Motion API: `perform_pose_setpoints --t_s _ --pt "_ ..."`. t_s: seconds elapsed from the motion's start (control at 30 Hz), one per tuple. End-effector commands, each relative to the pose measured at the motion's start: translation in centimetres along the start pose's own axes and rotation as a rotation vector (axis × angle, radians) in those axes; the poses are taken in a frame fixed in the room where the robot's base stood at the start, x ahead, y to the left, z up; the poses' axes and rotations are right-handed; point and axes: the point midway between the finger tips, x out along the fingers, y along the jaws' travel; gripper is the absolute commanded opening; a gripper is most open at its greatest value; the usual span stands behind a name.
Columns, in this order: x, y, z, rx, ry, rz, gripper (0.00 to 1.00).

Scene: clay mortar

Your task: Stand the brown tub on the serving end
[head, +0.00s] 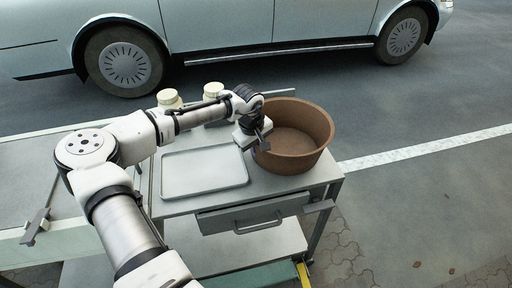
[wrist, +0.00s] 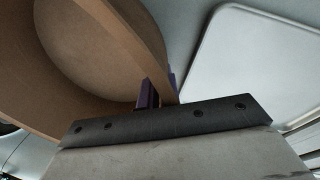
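The brown tub (head: 294,163) is a wide, round, open bowl shape. It looks upright at the right end of the grey cart top (head: 190,206); I cannot tell if its base is touching the surface. My gripper (head: 261,143) is at the tub's left rim. In the wrist view the tub (wrist: 100,42) fills the upper left, and its wall runs between the two purple-edged fingers of my gripper (wrist: 160,92), one inside and one outside. The fingers look closed on the wall. The tub's far underside is hidden.
A pale flat tray (head: 204,170) lies left of the tub and also shows in the wrist view (wrist: 250,60). Two cream jars (head: 168,98) (head: 213,90) stand at the back. A drawer (head: 255,213) juts from the front. A parked car (head: 230,25) is behind.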

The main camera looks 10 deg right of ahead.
Motion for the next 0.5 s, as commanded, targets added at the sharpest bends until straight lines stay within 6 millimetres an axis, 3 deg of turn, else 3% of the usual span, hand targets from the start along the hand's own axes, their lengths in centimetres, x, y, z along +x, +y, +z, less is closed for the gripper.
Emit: perform_pose_setpoints --t_s 0.2,0.23,0.37,0.5 --pt "0.33 -0.02 0.04 -0.001 -0.001 0.002 0.00" --pt "0.29 -0.07 0.03 -0.001 -0.001 0.000 0.08" --pt "0.28 -0.08 0.02 -0.001 -0.001 -0.001 0.25" --pt "0.27 -0.08 0.02 -0.001 -0.001 -0.001 0.26"
